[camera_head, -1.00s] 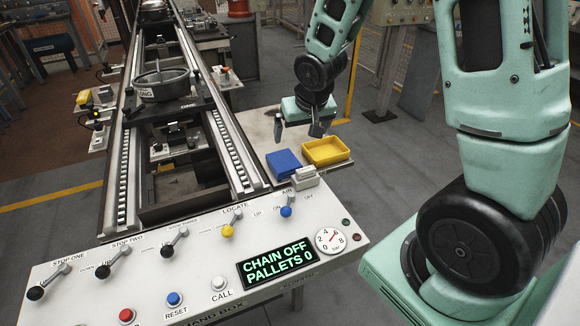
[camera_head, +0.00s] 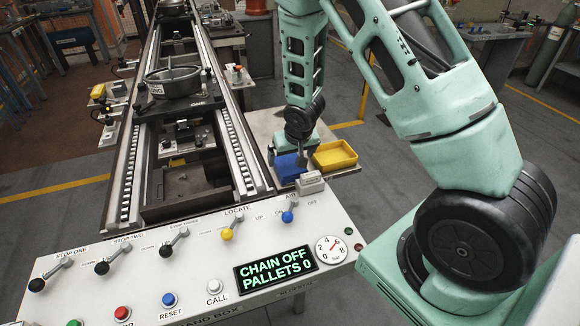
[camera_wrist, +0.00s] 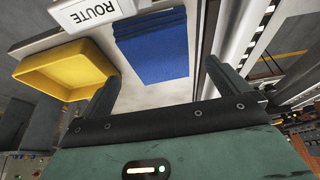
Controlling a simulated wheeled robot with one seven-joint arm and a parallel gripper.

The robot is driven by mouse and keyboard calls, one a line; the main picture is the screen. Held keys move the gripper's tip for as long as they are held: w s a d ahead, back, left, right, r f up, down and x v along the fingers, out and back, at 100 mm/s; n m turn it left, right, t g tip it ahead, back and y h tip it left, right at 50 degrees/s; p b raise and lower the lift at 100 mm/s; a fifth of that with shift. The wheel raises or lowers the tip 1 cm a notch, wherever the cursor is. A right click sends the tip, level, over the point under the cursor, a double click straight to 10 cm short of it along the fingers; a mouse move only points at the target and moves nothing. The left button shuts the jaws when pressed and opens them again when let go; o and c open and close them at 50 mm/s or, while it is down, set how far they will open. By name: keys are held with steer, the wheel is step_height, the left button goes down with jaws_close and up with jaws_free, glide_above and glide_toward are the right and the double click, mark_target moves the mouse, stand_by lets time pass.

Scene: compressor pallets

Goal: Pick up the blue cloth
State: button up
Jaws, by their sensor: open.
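The blue cloth (camera_head: 288,168) lies folded on the small side table, beside the conveyor. In the wrist view the cloth (camera_wrist: 152,46) shows as a layered blue stack ahead of my fingers. My gripper (camera_head: 290,158) is over the cloth in the head view and hides part of it. In the wrist view my gripper (camera_wrist: 160,85) is open and empty, its two dark fingers apart with the cloth beyond and between them. I cannot tell whether the fingertips touch the cloth.
A yellow tray (camera_head: 335,155) stands right of the cloth, close to my gripper. A white block marked ROUTE (camera_wrist: 95,12) sits near the cloth. The control panel (camera_head: 190,262) is in front, and the conveyor rail (camera_head: 232,150) runs along the left.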

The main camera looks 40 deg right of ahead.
mark_target(290, 164)
steer(key=shift+x, duration=1.9)
steer(key=shift+s+d, duration=0.1)
steer(key=shift+s, duration=0.05)
steer(key=c, duration=0.9)
step_height(290, 164, up, 10)
steer(key=shift+o, duration=0.4)
